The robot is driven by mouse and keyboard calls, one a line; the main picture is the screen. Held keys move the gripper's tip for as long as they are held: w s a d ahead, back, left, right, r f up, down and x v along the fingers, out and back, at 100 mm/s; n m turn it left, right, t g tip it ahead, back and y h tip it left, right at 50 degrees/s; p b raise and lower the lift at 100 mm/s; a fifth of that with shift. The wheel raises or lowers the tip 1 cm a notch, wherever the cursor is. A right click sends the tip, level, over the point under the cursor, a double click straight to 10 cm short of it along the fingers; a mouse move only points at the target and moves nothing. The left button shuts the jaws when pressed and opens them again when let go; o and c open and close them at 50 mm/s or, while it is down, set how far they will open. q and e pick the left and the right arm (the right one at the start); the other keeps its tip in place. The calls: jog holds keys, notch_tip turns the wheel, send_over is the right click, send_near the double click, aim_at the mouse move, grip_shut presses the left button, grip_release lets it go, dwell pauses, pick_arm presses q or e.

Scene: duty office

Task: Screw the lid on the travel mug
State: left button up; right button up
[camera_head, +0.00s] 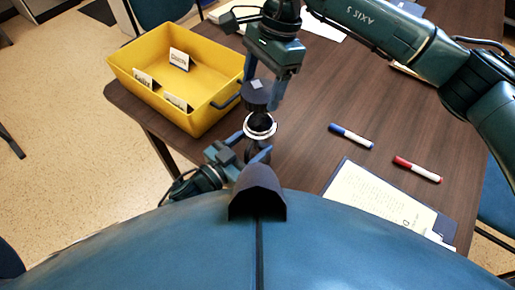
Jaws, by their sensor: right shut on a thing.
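The travel mug (259,126) stands upright near the table's edge, a dark cup with a pale ring at its open top. The dark round lid (257,96) is above the mug, apart from it and slightly up in the picture. My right gripper (263,88) comes down from above and is shut on the lid, one finger on each side. My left gripper (249,147) is low at the mug, with its blue fingers on either side of the body. Whether they touch the mug is hard to see, and the mug's lower part is hidden.
A yellow bin (205,118) with small labelled cards stands left of the mug, close to both grippers. A blue marker (351,136), a red marker (417,169) and a clipboard with paper (379,204) lie to the right. The wooden table (318,105) is clear between.

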pick_arm(q)
jog(key=c, duration=0.8)
pick_arm(e)
jog(key=shift+f, duration=2.5)
jog(key=shift+f, duration=0.1)
jog(key=shift+f, duration=0.8)
jog(key=shift+f, duration=0.55)
